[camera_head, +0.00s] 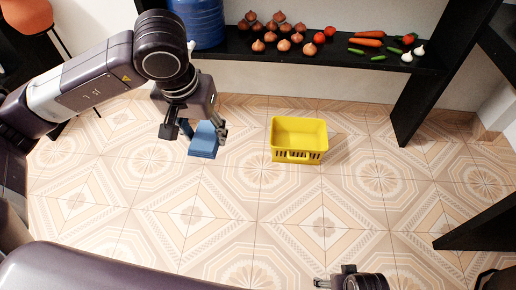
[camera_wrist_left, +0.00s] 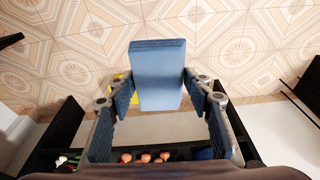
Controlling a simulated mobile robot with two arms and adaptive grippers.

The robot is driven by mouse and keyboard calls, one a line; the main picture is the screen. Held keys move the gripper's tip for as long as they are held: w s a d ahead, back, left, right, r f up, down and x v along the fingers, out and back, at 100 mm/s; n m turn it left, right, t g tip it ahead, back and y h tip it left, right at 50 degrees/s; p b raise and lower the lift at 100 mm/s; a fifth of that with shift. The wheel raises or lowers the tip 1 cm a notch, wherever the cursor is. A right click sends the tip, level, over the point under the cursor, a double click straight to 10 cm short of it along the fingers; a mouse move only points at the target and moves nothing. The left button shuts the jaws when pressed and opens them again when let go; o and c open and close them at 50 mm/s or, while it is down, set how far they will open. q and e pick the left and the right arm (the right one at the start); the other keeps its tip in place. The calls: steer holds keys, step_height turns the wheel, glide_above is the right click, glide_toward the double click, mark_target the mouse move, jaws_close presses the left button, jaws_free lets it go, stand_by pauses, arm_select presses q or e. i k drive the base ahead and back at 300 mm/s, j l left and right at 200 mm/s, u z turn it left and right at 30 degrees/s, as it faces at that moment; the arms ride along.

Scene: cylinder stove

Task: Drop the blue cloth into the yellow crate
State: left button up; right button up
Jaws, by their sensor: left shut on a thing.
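A folded blue cloth (camera_head: 203,142) hangs at the fingertips of my left gripper (camera_head: 197,134), above the tiled floor. In the left wrist view the cloth (camera_wrist_left: 158,70) is a flat slab between the two fingers of the left gripper (camera_wrist_left: 158,92), which is shut on it. The yellow crate (camera_head: 313,156) stands on the floor to the right of the left gripper and looks empty. Only slivers of the crate show behind the cloth in the left wrist view.
A black shelf (camera_head: 340,62) at the back holds a blue barrel (camera_head: 200,22), onions (camera_head: 283,45), carrots (camera_head: 369,38) and other vegetables. Its black leg (camera_head: 418,105) stands right of the crate. A black surface (camera_head: 485,228) juts in at the right. The floor around the crate is clear.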

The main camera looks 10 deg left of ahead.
mark_target(292, 145)
steer(key=i+l+u, duration=0.1)
steer(key=i+l, duration=0.55)
steer(key=i, duration=0.25)
steer(key=i+l+u, duration=0.1)
steer(key=i+l, duration=0.65)
steer(key=i, duration=0.1)
